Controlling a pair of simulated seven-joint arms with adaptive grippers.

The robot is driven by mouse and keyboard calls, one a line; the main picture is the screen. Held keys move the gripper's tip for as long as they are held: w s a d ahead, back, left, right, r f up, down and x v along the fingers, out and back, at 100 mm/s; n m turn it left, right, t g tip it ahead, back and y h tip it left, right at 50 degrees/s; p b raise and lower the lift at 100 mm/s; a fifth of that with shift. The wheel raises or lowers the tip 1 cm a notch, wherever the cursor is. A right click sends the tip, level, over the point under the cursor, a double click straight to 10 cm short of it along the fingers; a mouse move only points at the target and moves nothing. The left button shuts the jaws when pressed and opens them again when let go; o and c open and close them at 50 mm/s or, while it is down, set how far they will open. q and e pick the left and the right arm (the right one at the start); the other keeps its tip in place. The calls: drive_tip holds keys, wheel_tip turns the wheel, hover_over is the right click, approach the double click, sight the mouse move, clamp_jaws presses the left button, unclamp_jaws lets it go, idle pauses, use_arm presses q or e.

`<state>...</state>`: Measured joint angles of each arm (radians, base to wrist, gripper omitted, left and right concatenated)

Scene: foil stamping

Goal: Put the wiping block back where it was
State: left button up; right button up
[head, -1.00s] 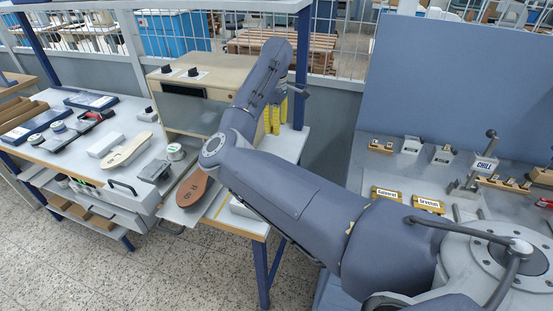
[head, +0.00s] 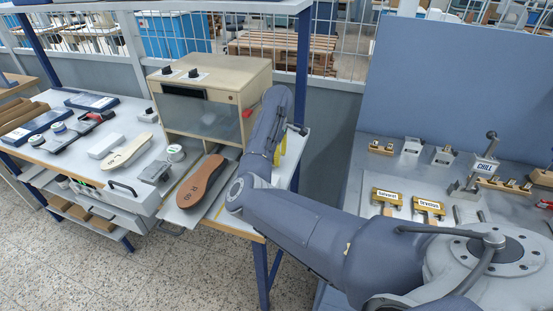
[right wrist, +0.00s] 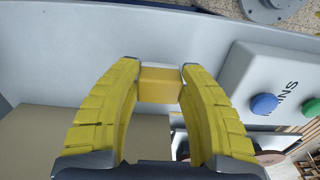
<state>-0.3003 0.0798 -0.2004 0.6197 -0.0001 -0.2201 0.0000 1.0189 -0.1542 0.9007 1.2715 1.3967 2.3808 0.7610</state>
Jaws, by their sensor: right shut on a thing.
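In the right wrist view, my right gripper (right wrist: 161,70) has its yellow ribbed fingers shut on a small yellow block (right wrist: 160,84), which appears to be the wiping block. A pale grey surface lies behind the block; I cannot tell whether they touch. In the head view, my right gripper (head: 280,148) shows only as a bit of yellow behind my right arm, at the right end of the left bench. The block is hidden there. My left gripper is not in view.
A beige box machine (head: 220,88) stands left of my right arm, with a brown sole (head: 202,181) in front. The wrist view shows a button box (right wrist: 276,85) close by at right. The right bench (head: 378,170) holds type blocks and yellow plates (head: 429,207).

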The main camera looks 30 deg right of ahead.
drive_tip(key=shift+f, duration=0.55)
drive_tip(key=shift+f, duration=0.15)
drive_tip(key=o, duration=1)
drive_tip(key=shift+o, duration=0.2)
wheel_tip(320, 180, up, 12)
drive_tip(key=shift+r, duration=0.2)
